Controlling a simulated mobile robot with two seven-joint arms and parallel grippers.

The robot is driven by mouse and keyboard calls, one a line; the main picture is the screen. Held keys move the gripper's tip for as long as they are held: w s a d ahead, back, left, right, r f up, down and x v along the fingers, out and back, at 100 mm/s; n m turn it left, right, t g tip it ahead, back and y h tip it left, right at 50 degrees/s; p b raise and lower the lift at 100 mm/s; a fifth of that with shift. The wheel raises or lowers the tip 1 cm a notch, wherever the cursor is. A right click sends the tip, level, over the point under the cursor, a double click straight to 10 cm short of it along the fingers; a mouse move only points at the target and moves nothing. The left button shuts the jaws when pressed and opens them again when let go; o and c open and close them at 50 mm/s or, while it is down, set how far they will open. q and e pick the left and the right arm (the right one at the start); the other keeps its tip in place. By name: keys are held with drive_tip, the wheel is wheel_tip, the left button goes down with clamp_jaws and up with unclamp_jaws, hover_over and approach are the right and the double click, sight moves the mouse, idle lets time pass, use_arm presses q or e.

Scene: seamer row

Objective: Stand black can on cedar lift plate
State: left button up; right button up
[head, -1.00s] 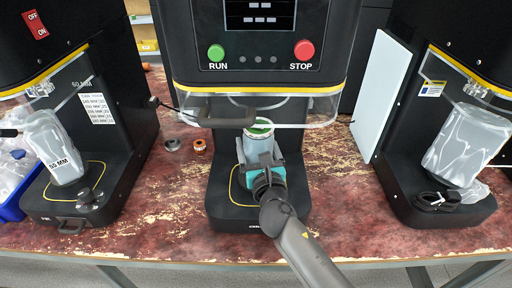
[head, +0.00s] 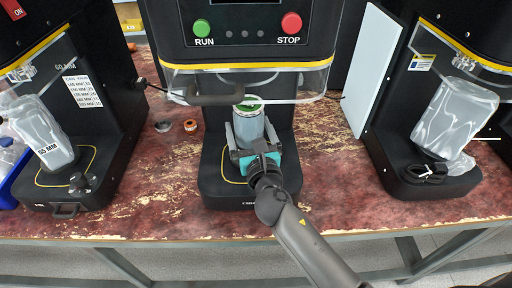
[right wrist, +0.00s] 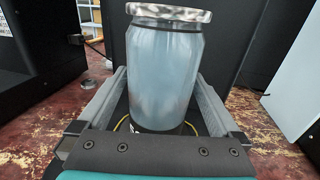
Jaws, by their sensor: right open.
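A blue-grey can (head: 250,130), not black to my eye, stands upright on the base of the middle machine, inside the yellow outline. Its top looks green in the head view. In the right wrist view the can (right wrist: 165,75) has a mottled silvery rim. The lift plate under it is mostly hidden by the can and my gripper. My right gripper (head: 250,124) is open, with one finger on each side of the can. In the right wrist view the gripper (right wrist: 161,77) shows gaps between its fingers and the can. My left gripper is not in view.
A clear guard with a dark handle (head: 215,99) hangs just above and behind the can. Similar machines stand left and right, each with a bagged part (head: 40,132) (head: 455,115). Two small rings (head: 190,125) (head: 162,126) lie on the worn red bench. The bench front is clear.

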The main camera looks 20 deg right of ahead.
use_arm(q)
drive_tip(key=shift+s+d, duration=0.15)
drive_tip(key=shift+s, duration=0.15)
use_arm(e)
drive_tip(key=s, duration=0.9)
drive_tip(key=shift+s+a, duration=0.2)
drive_tip(key=shift+a, duration=0.15)
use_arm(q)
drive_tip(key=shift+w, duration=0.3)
